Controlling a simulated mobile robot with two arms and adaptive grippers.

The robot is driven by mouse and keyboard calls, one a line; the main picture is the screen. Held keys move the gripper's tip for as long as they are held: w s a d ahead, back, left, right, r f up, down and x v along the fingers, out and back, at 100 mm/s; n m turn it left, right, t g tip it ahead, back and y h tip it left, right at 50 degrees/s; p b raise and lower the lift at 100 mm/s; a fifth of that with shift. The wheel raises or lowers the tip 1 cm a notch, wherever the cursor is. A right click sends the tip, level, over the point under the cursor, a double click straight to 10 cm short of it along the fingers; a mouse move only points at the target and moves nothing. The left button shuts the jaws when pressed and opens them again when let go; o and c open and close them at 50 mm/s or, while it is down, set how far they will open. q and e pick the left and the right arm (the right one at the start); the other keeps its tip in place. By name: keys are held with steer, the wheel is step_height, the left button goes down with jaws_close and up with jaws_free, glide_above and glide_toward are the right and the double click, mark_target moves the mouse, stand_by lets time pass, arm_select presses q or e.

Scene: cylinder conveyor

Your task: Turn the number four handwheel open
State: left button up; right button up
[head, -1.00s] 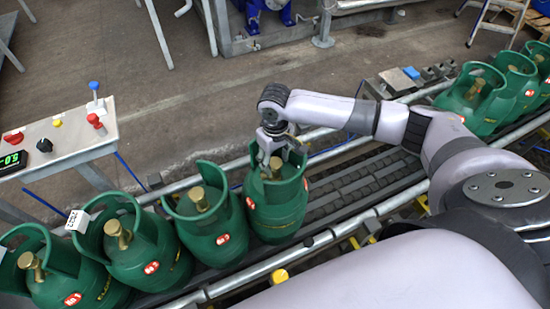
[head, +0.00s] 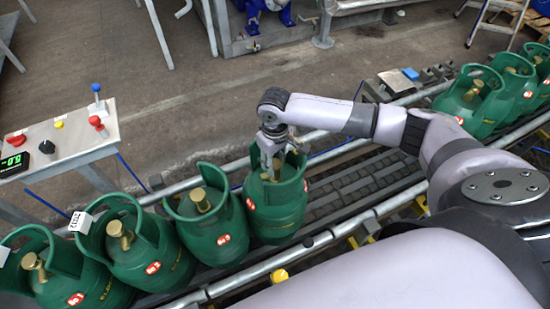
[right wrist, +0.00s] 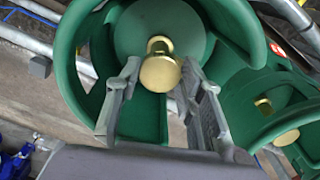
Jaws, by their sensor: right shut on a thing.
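The fourth green gas cylinder (head: 275,214) from the left stands upright on the conveyor. Its brass handwheel sits inside the green collar, mostly hidden by my gripper in the head view; it shows as a round brass knob (right wrist: 160,70) in the right wrist view. My right gripper (head: 272,172) reaches down into the collar from above. Its two grey fingers (right wrist: 163,80) stand on either side of the knob and are shut on it. My left gripper is not in view.
Three cylinders with brass valves stand close on the left, the nearest being the No 3 cylinder (head: 208,225). More green cylinders (head: 470,103) stand at the far right. Bare conveyor rollers (head: 365,185) lie between. A control panel (head: 60,142) stands at the left.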

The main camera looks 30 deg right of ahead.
steer(key=shift+r+n+p, duration=0.25)
steer(key=shift+n+p, duration=1.6)
steer(key=shift+n, duration=0.25)
steer(key=n+p, duration=0.1)
steer(key=n, duration=0.1)
steer(key=shift+f+n, duration=0.1)
steer(key=shift+n, duration=0.2)
steer(key=n+p, duration=0.1)
steer(key=n, duration=0.1)
steer(key=shift+n+p, duration=0.3)
steer(key=shift+n, duration=0.1)
steer(key=n, duration=0.2)
steer(key=shift+n+p, duration=0.3)
steer(key=shift+p, duration=0.05)
steer(key=n, duration=0.3)
steer(key=shift+n, duration=0.4)
steer(key=n, duration=0.3)
steer(key=shift+f+p, duration=0.1)
steer(key=shift+p, duration=0.2)
steer(key=shift+n, duration=1.7)
